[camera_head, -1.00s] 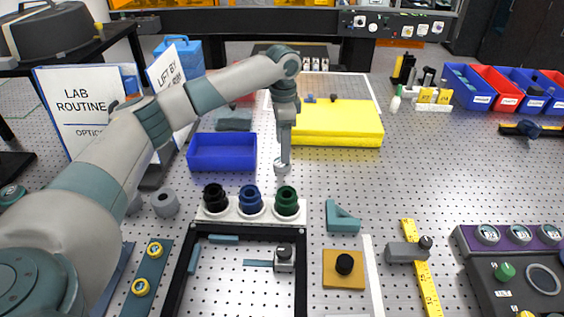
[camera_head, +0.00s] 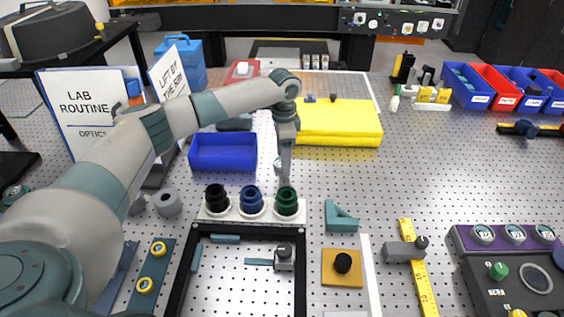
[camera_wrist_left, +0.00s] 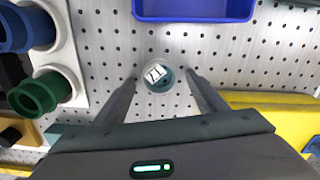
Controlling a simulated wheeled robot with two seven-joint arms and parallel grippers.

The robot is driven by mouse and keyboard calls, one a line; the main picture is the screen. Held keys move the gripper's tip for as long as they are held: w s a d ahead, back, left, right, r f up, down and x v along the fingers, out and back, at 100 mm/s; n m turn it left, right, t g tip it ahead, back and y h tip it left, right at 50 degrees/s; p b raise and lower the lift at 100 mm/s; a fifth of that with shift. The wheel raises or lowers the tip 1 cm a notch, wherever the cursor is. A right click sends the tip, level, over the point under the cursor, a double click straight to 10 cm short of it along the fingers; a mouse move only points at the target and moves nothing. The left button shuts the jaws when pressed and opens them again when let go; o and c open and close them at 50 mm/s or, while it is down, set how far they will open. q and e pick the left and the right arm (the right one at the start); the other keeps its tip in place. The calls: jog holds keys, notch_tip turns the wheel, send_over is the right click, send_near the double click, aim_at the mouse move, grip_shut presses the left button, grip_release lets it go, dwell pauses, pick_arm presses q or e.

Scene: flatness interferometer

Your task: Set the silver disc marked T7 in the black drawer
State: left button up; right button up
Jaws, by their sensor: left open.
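A silver disc (camera_head: 279,163) is beside the fingertips of my left gripper (camera_head: 284,174) in the head view, right of the blue bin. In the left wrist view the disc (camera_wrist_left: 158,77) lies face-on with a white label whose lettering looks like T7. The open fingers of the left gripper (camera_wrist_left: 160,80) stand on either side of it, with gaps showing. A dark drawer-like tray (camera_head: 262,50) sits at the back under the black bench unit and holds several small upright pieces; I cannot tell for certain that it is the black drawer. My right gripper is out of view.
A blue bin (camera_head: 222,165) stands left of the gripper and a yellow block (camera_head: 338,128) right of it. A white holder (camera_head: 233,215) with black, blue and green rings is in front. Purple-topped fixture (camera_head: 465,240) holds silver discs at right.

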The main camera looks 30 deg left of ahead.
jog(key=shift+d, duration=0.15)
pick_arm(q)
jog(key=shift+c, duration=0.6)
jog(key=c, duration=1.2)
jog(key=shift+o, duration=0.2)
jog(key=shift+r+b, duration=0.45)
jog(key=shift+r, duration=0.4)
jog(key=shift+d+r+b, duration=0.15)
jog(key=shift+r+b, duration=0.15)
jog(key=shift+r, duration=0.3)
jog(key=shift+d+r+b, duration=0.15)
jog(key=shift+r+b, duration=0.1)
jog(key=shift+r, duration=0.35)
jog(key=d+r, duration=0.1)
jog(key=d+r+b, duration=0.1)
jog(key=d, duration=0.1)
jog(key=shift+s+d, duration=0.1)
jog(key=shift+d, duration=0.05)
jog(key=d+r+b, duration=0.1)
jog(key=d+r, duration=0.4)
jog(key=d, duration=0.3)
jog(key=shift+s+b, duration=0.35)
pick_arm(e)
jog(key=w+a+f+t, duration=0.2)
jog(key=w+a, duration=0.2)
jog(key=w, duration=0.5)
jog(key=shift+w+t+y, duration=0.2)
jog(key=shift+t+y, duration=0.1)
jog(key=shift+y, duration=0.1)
